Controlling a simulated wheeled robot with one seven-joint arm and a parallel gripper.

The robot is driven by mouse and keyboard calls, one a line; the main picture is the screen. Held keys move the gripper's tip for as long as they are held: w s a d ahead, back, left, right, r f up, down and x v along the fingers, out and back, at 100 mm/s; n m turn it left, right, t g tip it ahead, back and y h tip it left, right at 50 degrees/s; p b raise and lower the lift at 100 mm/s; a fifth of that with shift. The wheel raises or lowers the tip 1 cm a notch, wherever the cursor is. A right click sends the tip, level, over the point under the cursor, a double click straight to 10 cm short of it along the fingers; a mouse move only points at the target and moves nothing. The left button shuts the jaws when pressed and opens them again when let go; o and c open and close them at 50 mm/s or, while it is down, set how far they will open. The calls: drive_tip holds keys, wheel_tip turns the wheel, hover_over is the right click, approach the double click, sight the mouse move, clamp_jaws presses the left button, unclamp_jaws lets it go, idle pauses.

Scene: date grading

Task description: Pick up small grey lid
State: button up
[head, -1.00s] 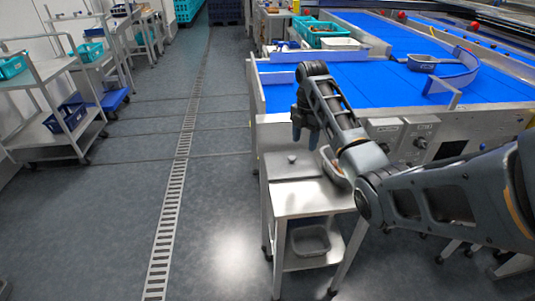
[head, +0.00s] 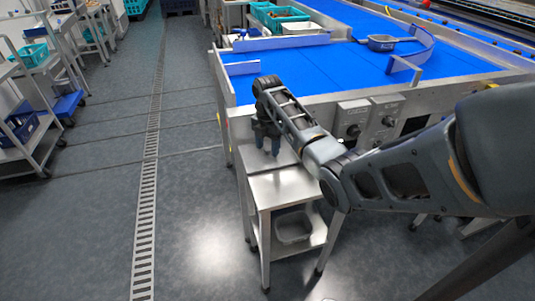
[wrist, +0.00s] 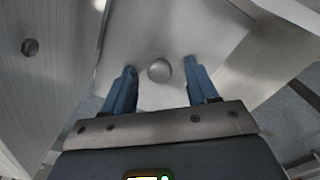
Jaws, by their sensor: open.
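The small grey lid shows in the wrist view as a pale flat plate with a round knob (wrist: 159,70) on top. It lies on the small steel stand (head: 285,187) beside the conveyor. My gripper (head: 268,150) points down over the back part of the stand in the head view and hides the lid there. In the wrist view the two blue fingers of my gripper (wrist: 161,84) are apart, one on each side of the knob. The gap between them holds nothing gripped. I cannot tell the exact height of the fingertips above the lid.
A grey bin (head: 294,228) sits on the stand's lower shelf. The blue conveyor (head: 340,68) and its steel control panel stand close behind and to the right. Wheeled carts line the left; the floor between is open.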

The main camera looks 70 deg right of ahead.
clamp_jaws()
idle(0.5)
drive_tip(key=shift+r, duration=0.1)
